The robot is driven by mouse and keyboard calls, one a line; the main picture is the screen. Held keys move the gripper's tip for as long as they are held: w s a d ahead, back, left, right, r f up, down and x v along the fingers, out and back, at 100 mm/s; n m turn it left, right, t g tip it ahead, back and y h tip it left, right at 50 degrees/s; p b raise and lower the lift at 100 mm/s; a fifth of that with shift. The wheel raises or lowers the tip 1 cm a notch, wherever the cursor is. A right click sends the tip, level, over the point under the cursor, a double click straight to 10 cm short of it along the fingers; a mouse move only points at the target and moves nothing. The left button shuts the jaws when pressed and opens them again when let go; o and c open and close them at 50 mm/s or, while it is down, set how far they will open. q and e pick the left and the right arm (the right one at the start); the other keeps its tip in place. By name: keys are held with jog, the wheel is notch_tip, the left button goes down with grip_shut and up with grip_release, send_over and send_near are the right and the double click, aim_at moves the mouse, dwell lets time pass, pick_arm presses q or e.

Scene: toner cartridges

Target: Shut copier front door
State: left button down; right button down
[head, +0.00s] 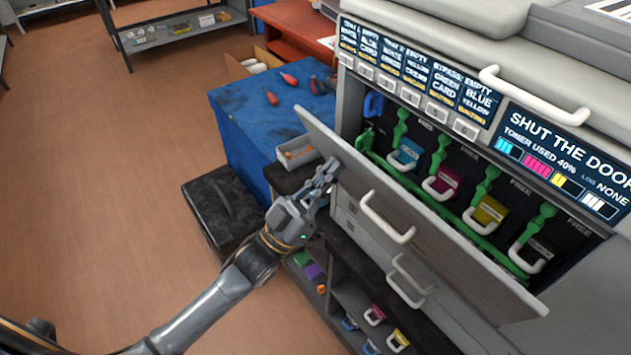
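The copier front door (420,222) is a grey panel hinged low, tilted outward and partly open, with a white handle (388,217) on its outer face. Behind it the copier (590,290) shows cyan (407,155), magenta (443,183), yellow (489,214) and black (535,250) cartridges in their slots, with green levers by them. A display (555,150) reads "SHUT THE DOOR". My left gripper (328,176) is at the door's left part, on its outer side; I cannot tell whether it touches. Its finger gap is unclear. My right gripper is out of view.
A blue cabinet (240,150) with red-handled tools stands left of the copier, and a black box (222,210) sits on the floor. A small grey tray (296,152) lies beside the door. A low shelf (345,300) below holds spare cartridges. The floor at left is clear.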

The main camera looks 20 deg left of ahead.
aim_at(342, 160)
pick_arm(q)
jog(key=x, duration=0.3)
jog(key=shift+w+d+f, duration=0.15)
jog(key=shift+w+d, duration=0.15)
jog(key=shift+a, duration=0.1)
jog(key=shift+w+d+r+b, duration=0.15)
jog(key=shift+w+d+r, duration=0.05)
jog(key=shift+w+d, duration=0.65)
jog(key=shift+w+d+r+b, duration=0.15)
jog(key=shift+w+d+r, duration=0.1)
jog(key=shift+w+d, duration=0.6)
jog(key=s+a+p, duration=0.1)
jog(key=s+a, duration=0.2)
jog(key=s, duration=0.1)
jog(key=s+a+p, duration=0.2)
jog(key=s+a, duration=0.1)
jog(key=shift+s+a, duration=0.3)
jog(key=shift+s, duration=0.05)
